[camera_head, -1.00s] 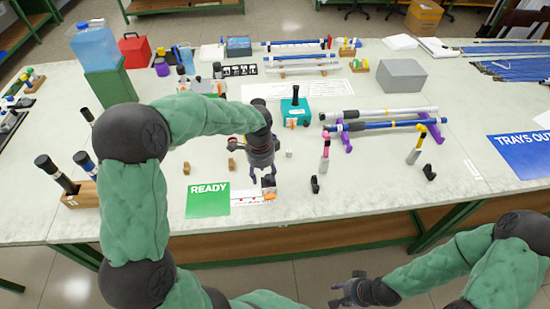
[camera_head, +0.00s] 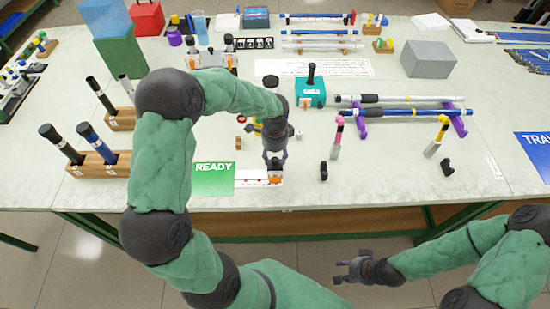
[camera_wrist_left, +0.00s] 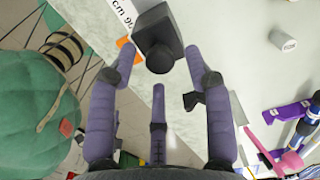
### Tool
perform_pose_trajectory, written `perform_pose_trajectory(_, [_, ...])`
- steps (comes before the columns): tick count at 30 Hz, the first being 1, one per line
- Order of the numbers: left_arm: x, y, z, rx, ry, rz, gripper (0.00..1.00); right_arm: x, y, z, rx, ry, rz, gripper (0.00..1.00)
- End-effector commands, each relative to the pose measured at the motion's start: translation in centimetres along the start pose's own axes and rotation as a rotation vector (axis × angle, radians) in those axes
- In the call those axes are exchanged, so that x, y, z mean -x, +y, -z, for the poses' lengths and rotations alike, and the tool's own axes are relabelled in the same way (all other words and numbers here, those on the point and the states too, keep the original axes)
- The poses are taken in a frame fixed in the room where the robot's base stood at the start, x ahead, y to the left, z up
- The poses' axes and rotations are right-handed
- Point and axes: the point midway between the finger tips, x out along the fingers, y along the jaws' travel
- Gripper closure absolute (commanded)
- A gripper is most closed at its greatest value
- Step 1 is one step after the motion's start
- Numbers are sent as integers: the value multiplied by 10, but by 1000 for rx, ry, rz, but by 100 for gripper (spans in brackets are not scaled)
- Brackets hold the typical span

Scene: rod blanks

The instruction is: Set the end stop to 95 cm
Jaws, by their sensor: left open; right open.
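The end stop is a black block with a round knob on top (camera_wrist_left: 160,48), with an orange pointer (camera_wrist_left: 124,42) at its side. In the head view the end stop (camera_head: 275,173) sits at the right end of a white scale strip (camera_head: 250,181). Print reading "cm" and part of a number shows on the scale in the left wrist view (camera_wrist_left: 122,10). The pointer's exact reading cannot be told. My left gripper (camera_head: 274,161) is open just above the end stop, its fingers (camera_wrist_left: 160,75) spread around the knob without a visible grip. My right gripper (camera_head: 340,271) is open and empty in front of the table.
A green READY card (camera_head: 213,180) lies left of the scale. Small black stands (camera_head: 323,171) and a pink-topped tool (camera_head: 337,138) are to the right. A teal box (camera_head: 311,93) and rods on purple supports (camera_head: 410,112) stand behind. The table's front edge is close.

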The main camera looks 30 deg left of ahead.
Motion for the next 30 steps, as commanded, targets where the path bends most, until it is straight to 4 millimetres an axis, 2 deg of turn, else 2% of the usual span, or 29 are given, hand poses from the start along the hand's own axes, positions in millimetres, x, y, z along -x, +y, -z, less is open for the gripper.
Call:
perform_pose_trajectory(4, [-10,0,0,1,-1,0,49,-2,1,0,0,0,0,57])
perform_pose_trajectory(13, [-11,0,0,1,0,0,49,-2,1,0,0,0,0,57])
perform_pose_trajectory(14, [-11,0,0,1,0,0,55,-2,1,0,0,0,0,57])
perform_pose_trajectory(18, [-11,0,0,1,0,0,95,-2,1,0,0,0,0,57])
perform_pose_trajectory(19, [-11,0,0,1,0,0,100,-2,1,0,0,0,0,57])
perform_pose_trajectory(25, [-10,0,-3,2,0,0,100,-1,0,0,0,0,0,57])
perform_pose_trajectory(30, [-9,0,-28,5,-1,-1,100,6,-2,0,0,0,0,57])
